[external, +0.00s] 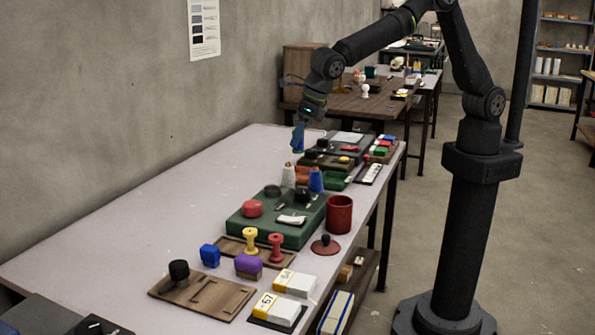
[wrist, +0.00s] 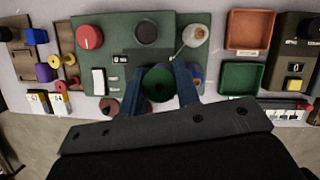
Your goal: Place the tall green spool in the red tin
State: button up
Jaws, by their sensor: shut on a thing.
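My gripper (external: 298,141) hangs above the table, beyond and above the white and blue cones in the external view. In the wrist view its two blue fingers (wrist: 160,88) are shut on a round green thing, the green spool (wrist: 158,84), seen end-on. The spool is not clearly visible in the external view, so its tilt cannot be told. The red tin (external: 339,215) stands upright near the table's right edge, beside the green board and nearer the camera than my gripper. I cannot clearly make out the tin in the wrist view.
A red knobbed lid (external: 325,246) lies before the tin. Yellow (external: 250,241) and red (external: 276,247) spools stand nearby. The table's left side (external: 120,225) is clear.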

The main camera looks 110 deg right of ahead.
jog(key=s+a, duration=0.2)
jog(key=a, duration=0.6)
jog(key=s+a, duration=0.3)
jog(key=a, duration=0.5)
notch_tip(320, 180, down, 9)
jog(key=shift+d+m, duration=0.15)
jog(key=shift+m, duration=0.15)
jog(key=shift+w+f, duration=0.1)
jog(key=o, duration=1)
jog(key=shift+r, duration=3.55)
jog(key=shift+o, duration=0.6)
